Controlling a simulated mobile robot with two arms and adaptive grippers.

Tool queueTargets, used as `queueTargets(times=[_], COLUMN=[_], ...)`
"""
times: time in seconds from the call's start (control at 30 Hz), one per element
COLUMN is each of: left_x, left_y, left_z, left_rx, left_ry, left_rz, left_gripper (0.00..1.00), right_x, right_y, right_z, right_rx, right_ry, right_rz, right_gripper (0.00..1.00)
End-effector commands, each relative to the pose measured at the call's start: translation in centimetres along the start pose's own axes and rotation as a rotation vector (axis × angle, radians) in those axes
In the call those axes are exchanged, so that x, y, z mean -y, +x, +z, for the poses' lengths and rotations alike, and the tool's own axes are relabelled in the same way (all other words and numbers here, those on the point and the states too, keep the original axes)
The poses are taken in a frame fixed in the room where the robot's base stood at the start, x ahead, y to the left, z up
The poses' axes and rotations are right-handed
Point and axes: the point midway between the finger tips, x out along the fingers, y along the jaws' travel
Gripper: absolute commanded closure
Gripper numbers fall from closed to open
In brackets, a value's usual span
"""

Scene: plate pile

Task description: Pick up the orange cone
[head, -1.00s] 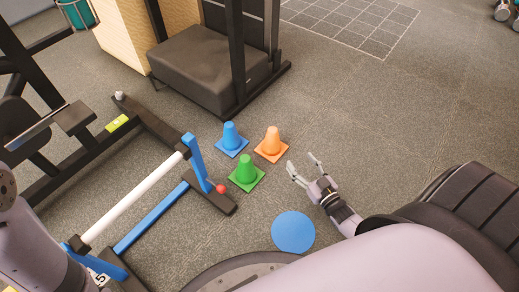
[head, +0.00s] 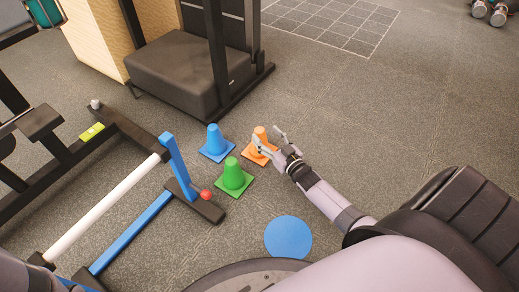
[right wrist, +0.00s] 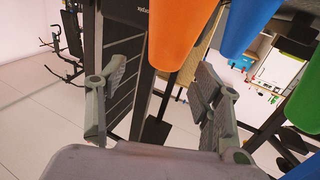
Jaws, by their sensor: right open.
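The orange cone (head: 260,135) stands upright on the floor on its square base. My right gripper (head: 267,138) is at the cone, with its fingers spread open and one finger crossing in front of the cone. In the right wrist view the orange cone (right wrist: 180,32) appears large between the two open fingers of the right gripper (right wrist: 160,85), its narrow end pointing down in the picture. I cannot tell whether a finger touches it. My left gripper is out of view.
A blue cone (head: 215,140) and a green cone (head: 233,175) stand close to the left of the orange one. A flat blue disc (head: 288,237) lies nearer. A frame with a white bar (head: 103,207) stands left, and a black padded bench (head: 185,72) behind. Floor to the right is open.

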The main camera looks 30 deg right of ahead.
Motion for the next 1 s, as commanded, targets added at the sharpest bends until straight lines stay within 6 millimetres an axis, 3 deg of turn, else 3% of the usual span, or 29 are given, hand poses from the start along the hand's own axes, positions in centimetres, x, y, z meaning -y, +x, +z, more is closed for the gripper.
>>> queueTargets(times=[0.03,0.23,0.4,0.63,1.0], left_x=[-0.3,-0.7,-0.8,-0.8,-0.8], left_y=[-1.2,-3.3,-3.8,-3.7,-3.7], left_z=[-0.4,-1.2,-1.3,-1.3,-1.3], left_rx=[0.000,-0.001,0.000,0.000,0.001], left_ry=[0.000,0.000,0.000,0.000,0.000], left_rz=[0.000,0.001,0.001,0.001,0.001], left_gripper=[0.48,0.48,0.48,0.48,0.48], right_x=[0.2,0.5,0.5,0.5,0.5], right_y=[0.7,3.2,4.3,4.3,4.3], right_z=[0.6,0.9,0.7,0.5,0.5], right_rx=[-0.006,-0.004,-0.001,-0.001,-0.001], right_ry=[0.000,0.000,0.000,0.000,0.000], right_rz=[-0.001,-0.002,-0.001,-0.001,0.000], right_gripper=[0.40,0.40,0.40,0.40,0.65])
